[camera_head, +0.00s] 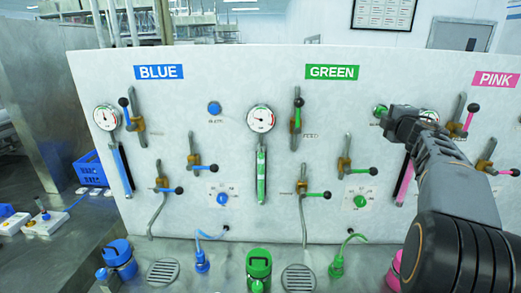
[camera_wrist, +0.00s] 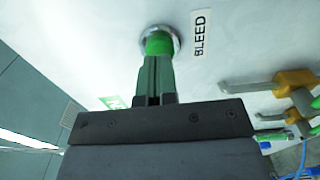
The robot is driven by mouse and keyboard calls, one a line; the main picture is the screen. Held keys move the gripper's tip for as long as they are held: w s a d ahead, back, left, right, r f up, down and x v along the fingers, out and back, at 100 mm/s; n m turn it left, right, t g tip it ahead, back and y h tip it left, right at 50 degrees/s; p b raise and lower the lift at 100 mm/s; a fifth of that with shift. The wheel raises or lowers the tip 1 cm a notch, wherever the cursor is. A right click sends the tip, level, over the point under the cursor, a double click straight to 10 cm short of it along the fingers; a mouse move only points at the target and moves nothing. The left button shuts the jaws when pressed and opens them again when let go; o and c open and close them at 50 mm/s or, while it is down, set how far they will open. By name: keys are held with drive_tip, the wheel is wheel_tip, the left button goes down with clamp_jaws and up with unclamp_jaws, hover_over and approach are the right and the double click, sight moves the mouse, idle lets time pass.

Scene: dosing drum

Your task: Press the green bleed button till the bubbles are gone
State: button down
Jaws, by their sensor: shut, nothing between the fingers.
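The green bleed button (camera_head: 380,110) is on the white panel, right of the GREEN label. In the wrist view the green button (camera_wrist: 158,42) sits in a silver ring beside a BLEED label (camera_wrist: 201,33). My gripper (camera_head: 388,122) is at the button in the head view. In the wrist view its fingers (camera_wrist: 157,62) are shut and empty, their tips in line with the button and overlapping its lower edge. I cannot tell whether they touch it.
A blue button (camera_head: 214,108) is on the left of the panel. A green canister (camera_head: 258,265) and drains (camera_head: 299,278) are on the bench. The pink tube is partly behind my arm.

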drive_tip(key=shift+w, duration=0.2)
drive_tip(key=shift+w+d, duration=0.15)
drive_tip(key=shift+w, duration=0.5)
drive_tip(key=shift+s, duration=0.9)
drive_tip(key=shift+w, duration=0.2)
drive_tip(key=shift+w, duration=0.7)
drive_tip(key=shift+s, duration=0.9)
